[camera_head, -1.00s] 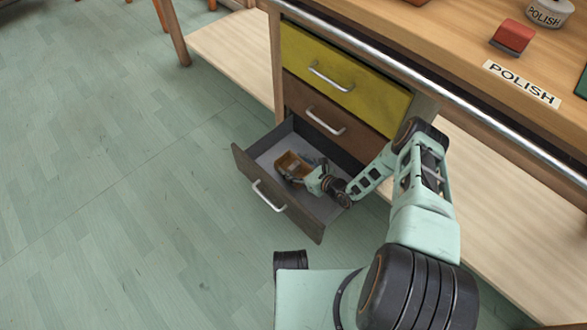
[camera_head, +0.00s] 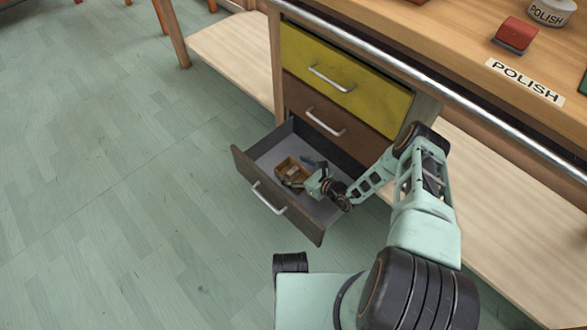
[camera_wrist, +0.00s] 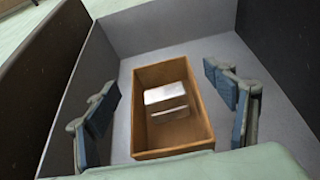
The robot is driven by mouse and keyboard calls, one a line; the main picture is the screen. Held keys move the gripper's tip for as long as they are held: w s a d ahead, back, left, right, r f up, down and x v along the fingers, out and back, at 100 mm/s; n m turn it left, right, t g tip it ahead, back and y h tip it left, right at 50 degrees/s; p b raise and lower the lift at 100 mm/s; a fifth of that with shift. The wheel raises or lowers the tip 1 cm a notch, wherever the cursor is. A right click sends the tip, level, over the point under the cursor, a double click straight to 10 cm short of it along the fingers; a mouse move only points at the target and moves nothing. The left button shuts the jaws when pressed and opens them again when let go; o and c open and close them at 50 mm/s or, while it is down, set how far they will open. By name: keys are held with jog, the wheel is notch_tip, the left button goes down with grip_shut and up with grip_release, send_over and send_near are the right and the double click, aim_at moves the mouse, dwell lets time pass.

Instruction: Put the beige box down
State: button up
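The beige box (camera_head: 284,166) is an open-topped, tan-brown box inside the pulled-out bottom drawer (camera_head: 318,222). In the wrist view the box (camera_wrist: 160,72) sits upright on the grey drawer floor, with a small whitish block (camera_wrist: 166,93) inside it. My gripper (camera_head: 305,182) reaches down into the drawer at the box. In the wrist view its blue-grey finger pads (camera_wrist: 162,95) are spread on the left and right of the box, with a gap on both sides. The box's near underside is hidden.
The closed brown drawer (camera_head: 330,112) and yellow drawer (camera_head: 340,75) are above. The workbench top carries a POLISH label (camera_head: 524,82) and a red block (camera_head: 515,34). The floor on the left is clear.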

jog(key=shift+r+p, duration=0.45)
jog(key=shift+r, duration=0.05)
jog(key=p+v, duration=0.3)
jog(key=v, duration=0.9)
jog(key=shift+p, duration=0.35)
jog(key=shift+r, duration=0.15)
